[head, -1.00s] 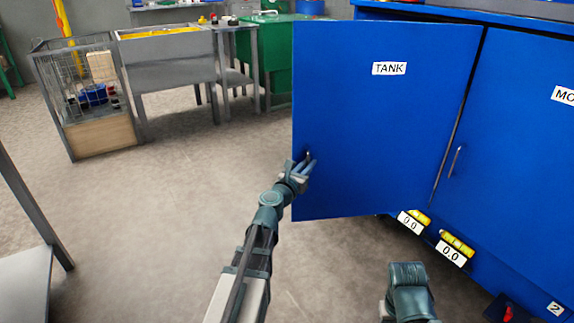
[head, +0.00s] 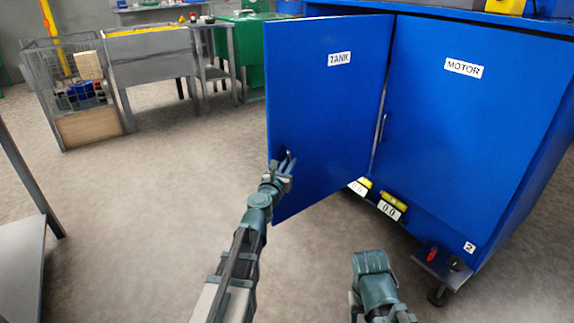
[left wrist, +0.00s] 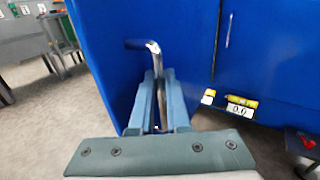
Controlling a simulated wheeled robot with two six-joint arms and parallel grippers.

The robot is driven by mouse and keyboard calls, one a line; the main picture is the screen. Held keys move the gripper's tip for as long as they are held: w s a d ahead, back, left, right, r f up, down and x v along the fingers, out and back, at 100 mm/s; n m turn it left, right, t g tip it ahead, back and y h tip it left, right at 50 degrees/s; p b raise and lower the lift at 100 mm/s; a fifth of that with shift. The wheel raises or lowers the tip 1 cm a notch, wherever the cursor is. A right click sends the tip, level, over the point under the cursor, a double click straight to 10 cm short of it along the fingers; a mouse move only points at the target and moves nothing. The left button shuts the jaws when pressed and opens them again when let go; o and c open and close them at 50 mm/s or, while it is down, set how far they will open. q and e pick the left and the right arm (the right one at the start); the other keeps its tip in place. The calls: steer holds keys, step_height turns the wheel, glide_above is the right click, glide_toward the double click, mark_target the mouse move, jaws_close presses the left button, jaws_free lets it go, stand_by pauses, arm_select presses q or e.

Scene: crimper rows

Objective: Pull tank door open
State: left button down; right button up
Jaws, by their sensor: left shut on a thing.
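The blue tank door (head: 325,105), labelled TANK, stands swung out from the blue cabinet, hinged on its right side next to the motor door (head: 455,130). My left gripper (head: 287,163) is at the door's lower left, shut on the door handle. In the left wrist view the metal handle (left wrist: 153,47) rises bent from between the two fingers (left wrist: 158,98), with the blue door (left wrist: 105,50) behind it. My right arm shows at the bottom of the head view, but its gripper fingers are not visible.
A wire cage bin (head: 75,95), a grey table (head: 150,60) and a green cabinet (head: 248,60) stand at the back left. A grey bench (head: 20,265) is at the left edge. The floor left of the door is clear. A caster and small red item sit under the cabinet's right corner.

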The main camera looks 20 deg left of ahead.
arm_select(q)
steer(key=shift+s+d, duration=0.2)
steer(key=shift+d, duration=0.3)
arm_select(e)
steer(key=shift+s+d, duration=0.3)
steer(key=shift+d, duration=0.1)
arm_select(q)
steer(key=c, duration=1.2)
jaws_free()
steer(key=shift+o, duration=0.2)
